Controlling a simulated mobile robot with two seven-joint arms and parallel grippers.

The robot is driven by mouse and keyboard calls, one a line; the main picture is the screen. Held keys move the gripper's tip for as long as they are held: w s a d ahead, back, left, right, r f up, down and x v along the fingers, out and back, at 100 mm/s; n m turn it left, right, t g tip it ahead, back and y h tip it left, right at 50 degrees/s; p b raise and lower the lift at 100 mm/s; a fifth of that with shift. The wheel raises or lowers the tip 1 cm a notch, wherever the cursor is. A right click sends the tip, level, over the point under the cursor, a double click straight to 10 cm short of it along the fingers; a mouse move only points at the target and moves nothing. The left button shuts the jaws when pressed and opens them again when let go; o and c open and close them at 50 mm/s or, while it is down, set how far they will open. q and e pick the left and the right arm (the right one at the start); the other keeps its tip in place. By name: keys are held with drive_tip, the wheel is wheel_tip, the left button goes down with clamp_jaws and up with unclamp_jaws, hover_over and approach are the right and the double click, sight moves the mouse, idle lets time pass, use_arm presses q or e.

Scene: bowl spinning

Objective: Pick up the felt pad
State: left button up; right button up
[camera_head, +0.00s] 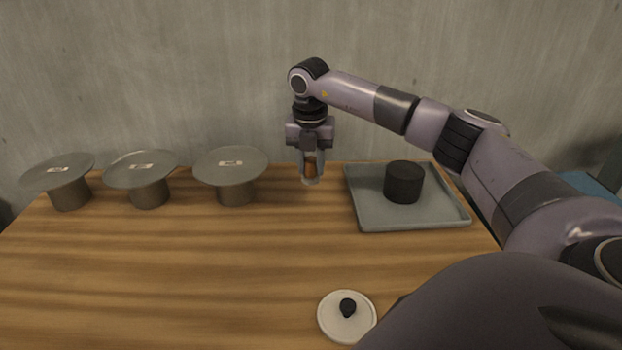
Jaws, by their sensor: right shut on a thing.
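My right gripper (311,180) hangs pointing down near the back edge of the table, between the rightmost grey disc stand and the tray. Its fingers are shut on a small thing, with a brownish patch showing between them. The thing is too small and too covered by the fingers for me to tell its shape or be sure that it is the felt pad. A small dark rounded piece (348,306) sits on a round white dish (328,322) at the front. My left gripper is not in view.
A grey tray (375,218) at the back right holds a black cylinder (404,183). The middle of the wooden table (200,270) is clear.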

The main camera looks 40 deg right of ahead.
sight(311, 159)
wheel_tip(311, 159, up, 14)
drive_tip(key=p, duration=0.1)
drive_tip(key=shift+o, duration=0.5)
idle(0.5)
